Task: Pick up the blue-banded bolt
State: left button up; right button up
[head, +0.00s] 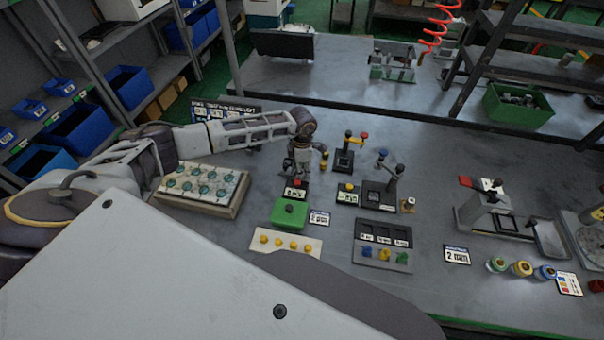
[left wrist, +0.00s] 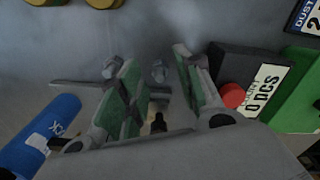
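My left gripper (head: 301,172) points down over the bench, just behind the black counter block. In the left wrist view its two green-padded fingers (left wrist: 160,88) stand apart with a clear gap between them. Two small grey bolt-like pieces (left wrist: 158,70) (left wrist: 112,67) show near the fingers, one in the gap and one by the left finger. I cannot make out a blue band on either, so I cannot tell which is the blue-banded bolt. Neither is visibly gripped. My right gripper is not in view.
The counter block (left wrist: 245,75) with a red button is close beside the right finger. A blue cylinder (left wrist: 40,135) lies left of the fingers. Lever stands (head: 345,160), a green box (head: 290,213) and a tray of coloured pieces (head: 383,240) are nearby.

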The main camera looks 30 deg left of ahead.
pick_arm(q)
grip_shut()
jog(key=shift+r, duration=0.1)
dwell(0.3)
notch_tip(320, 180, up, 10)
jog(key=b, duration=0.1)
jog(key=shift+b, duration=0.3)
dwell(0.6)
